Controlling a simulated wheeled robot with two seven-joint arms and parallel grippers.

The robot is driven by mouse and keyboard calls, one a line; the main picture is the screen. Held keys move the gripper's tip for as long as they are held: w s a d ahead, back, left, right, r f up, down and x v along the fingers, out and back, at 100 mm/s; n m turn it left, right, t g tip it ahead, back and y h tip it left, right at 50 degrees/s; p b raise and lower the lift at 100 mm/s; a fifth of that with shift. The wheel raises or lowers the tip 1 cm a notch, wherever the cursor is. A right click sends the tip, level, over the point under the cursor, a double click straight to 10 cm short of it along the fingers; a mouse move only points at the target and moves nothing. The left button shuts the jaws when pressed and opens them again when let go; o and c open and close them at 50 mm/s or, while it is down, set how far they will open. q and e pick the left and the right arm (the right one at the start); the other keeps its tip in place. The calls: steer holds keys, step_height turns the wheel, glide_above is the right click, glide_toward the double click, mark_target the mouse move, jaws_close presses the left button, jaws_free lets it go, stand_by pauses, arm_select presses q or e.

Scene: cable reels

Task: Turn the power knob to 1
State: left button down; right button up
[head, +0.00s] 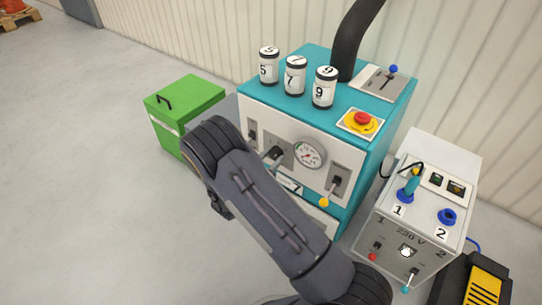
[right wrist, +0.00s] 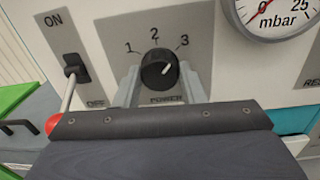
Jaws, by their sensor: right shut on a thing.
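The black power knob (right wrist: 160,70) sits on a grey plate marked 1, 2, 3 and POWER in the right wrist view. Its white mark points up and to the right, toward the 3 side. My right gripper (right wrist: 160,84) has one grey finger on each side of the knob and is shut on it. In the head view the knob (head: 276,153) is on the front of the teal machine (head: 340,103), partly behind my right arm. My left gripper is not in view.
Left of the knob is an ON/OFF lever (right wrist: 68,92) with a red tip, down near OFF. A mbar gauge (head: 309,153) is to its right. A green bin (head: 186,100) stands left of the machine, a 220 V box (head: 440,170) to the right.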

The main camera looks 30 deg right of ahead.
steer(key=n+p, duration=0.3)
steer(key=n, duration=0.1)
steer(key=shift+r, duration=0.15)
steer(key=n+p, duration=0.3)
steer(key=n, duration=0.1)
steer(key=shift+n, duration=0.4)
steer(key=n+p, duration=0.2)
steer(key=n, duration=0.2)
steer(key=shift+g, duration=0.4)
steer(key=n+p, duration=0.1)
steer(key=n, duration=0.4)
steer(key=shift+f, duration=0.2)
steer(key=o, duration=1)
